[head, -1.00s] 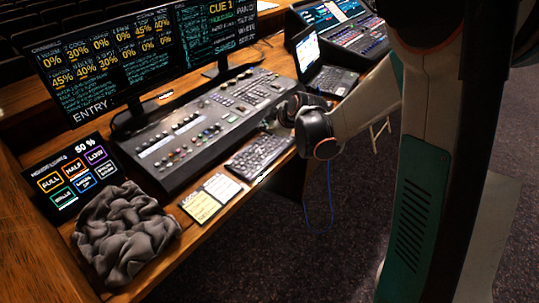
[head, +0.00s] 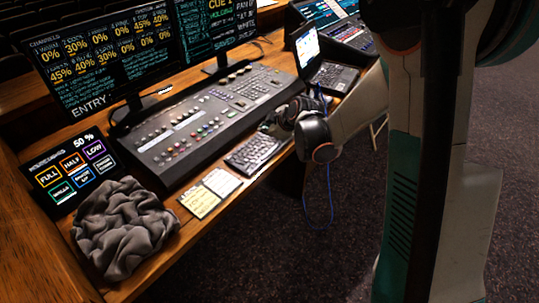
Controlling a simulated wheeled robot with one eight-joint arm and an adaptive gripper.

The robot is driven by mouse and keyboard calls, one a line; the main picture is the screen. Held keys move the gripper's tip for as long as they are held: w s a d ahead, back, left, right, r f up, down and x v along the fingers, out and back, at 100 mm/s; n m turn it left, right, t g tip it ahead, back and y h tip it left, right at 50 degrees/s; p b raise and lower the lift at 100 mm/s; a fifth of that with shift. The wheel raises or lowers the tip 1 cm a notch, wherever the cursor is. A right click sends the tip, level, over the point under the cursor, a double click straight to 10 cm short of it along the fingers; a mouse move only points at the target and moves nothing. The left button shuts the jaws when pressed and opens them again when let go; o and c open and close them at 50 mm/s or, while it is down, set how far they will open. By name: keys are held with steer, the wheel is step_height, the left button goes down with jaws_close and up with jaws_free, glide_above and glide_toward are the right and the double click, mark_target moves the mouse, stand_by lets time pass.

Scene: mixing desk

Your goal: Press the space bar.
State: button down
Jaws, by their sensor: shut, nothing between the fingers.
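A black keyboard (head: 250,153) lies near the front edge of the desk, below the mixing console. Its space bar is too small to make out. My gripper (head: 268,126) is shut and empty, at the right end of the keyboard. It seems to be above the desk, partly hiding the keyboard's far right corner. I cannot tell whether its fingertips touch anything.
The mixing console (head: 210,120) lies behind the keyboard. An open laptop (head: 335,77) stands to the right. Paper notes (head: 211,191), a touch panel (head: 70,172) and a crumpled grey cloth (head: 122,228) are to the left. A blue cable (head: 331,195) hangs off the desk's front.

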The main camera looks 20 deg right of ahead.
mark_target(268, 153)
steer(key=shift+f+b, duration=2.1)
steer(key=shift+f, duration=1.05)
steer(key=shift+f, duration=0.1)
steer(key=shift+f+b, duration=0.3)
steer(key=shift+b, duration=0.1)
steer(key=shift+f, duration=0.3)
steer(key=shift+r, duration=0.75)
steer(key=shift+r+p, duration=0.1)
steer(key=shift+p, duration=0.2)
steer(key=shift+r+p, duration=1.6)
steer(key=shift+r, duration=0.8)
